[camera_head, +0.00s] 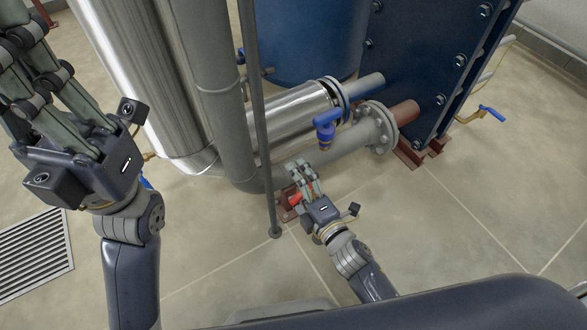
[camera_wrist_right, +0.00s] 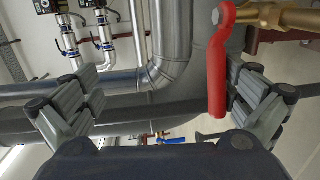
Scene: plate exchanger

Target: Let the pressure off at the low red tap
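The low red tap has a red lever handle (camera_wrist_right: 217,75) on a brass valve body (camera_wrist_right: 285,18), near the right finger in the right wrist view. In the head view only a small red part of it (camera_head: 294,200) shows beside my right gripper (camera_head: 302,172), low by the grey pipe. In the wrist view my right gripper (camera_wrist_right: 168,92) is open, its fingers wide apart. The lever lies between them, much closer to the right finger; I cannot tell if they touch. My left gripper (camera_head: 35,60) is raised at the far left, fingers spread, with nothing seen in it.
A blue plate unit (camera_head: 430,60) stands behind. The tiled floor at right is clear.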

